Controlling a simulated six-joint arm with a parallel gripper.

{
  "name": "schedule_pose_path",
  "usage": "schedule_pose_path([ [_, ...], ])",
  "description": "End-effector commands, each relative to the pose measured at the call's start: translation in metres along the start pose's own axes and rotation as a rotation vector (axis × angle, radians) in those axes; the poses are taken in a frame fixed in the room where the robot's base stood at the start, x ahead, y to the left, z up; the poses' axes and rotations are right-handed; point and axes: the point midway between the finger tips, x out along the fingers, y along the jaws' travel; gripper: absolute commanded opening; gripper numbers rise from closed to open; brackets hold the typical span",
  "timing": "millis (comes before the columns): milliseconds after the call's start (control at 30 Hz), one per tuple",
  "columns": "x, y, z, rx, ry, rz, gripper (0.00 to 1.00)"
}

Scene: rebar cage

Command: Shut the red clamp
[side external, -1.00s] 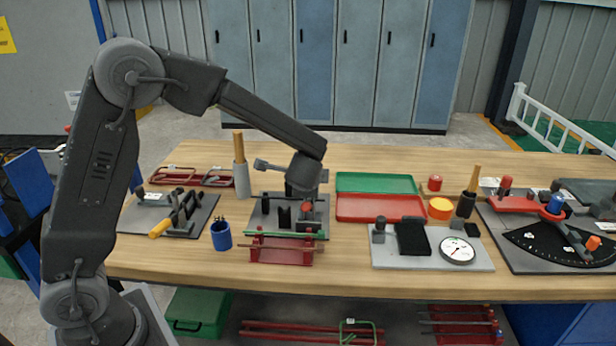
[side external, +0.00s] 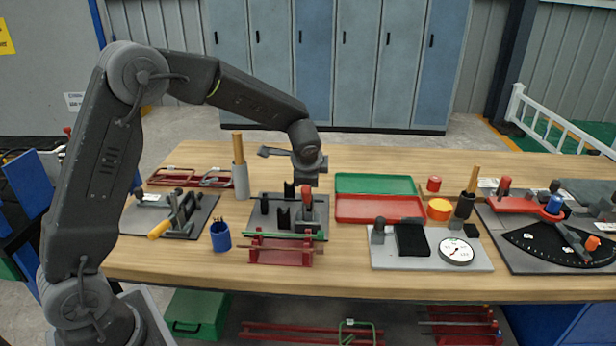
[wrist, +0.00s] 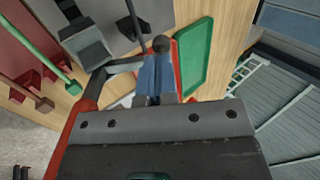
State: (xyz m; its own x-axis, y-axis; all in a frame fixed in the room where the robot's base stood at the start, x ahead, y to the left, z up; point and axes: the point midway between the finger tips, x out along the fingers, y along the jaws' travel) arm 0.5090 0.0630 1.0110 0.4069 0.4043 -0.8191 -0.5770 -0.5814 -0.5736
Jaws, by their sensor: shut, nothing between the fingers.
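The red clamp is a toggle clamp on a grey plate; its red grip (side external: 306,194) stands upright in the side view. In the wrist view, a red grip (wrist: 72,125) on a dark metal arm runs close along the left side, seemingly the same clamp. My gripper (side external: 312,182) is just above the red grip in the side view; whether they touch is not clear. In the wrist view, my shut fingers (wrist: 155,78) point away from the camera, beside the dark arm, with nothing held. The lower part of the clamp is partly hidden by the red rack in front.
A red rack (side external: 268,247) with a green bar stands in front of the plate. A green tray (side external: 375,183) and a red tray (side external: 360,211) lie to the right. A grey cylinder with a wooden handle (side external: 240,180) stands left. A blue cup (side external: 221,236) is front left.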

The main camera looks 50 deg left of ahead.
Motion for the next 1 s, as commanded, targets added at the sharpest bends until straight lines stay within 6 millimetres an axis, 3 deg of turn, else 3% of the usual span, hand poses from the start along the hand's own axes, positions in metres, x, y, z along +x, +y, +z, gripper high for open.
schedule_pose_path([
  [500, 0.033, -0.006, 0.001, -0.001, -0.003, 0.441, 0.0],
  [1000, 0.046, -0.005, 0.0, 0.003, -0.002, 0.632, 0.0],
])
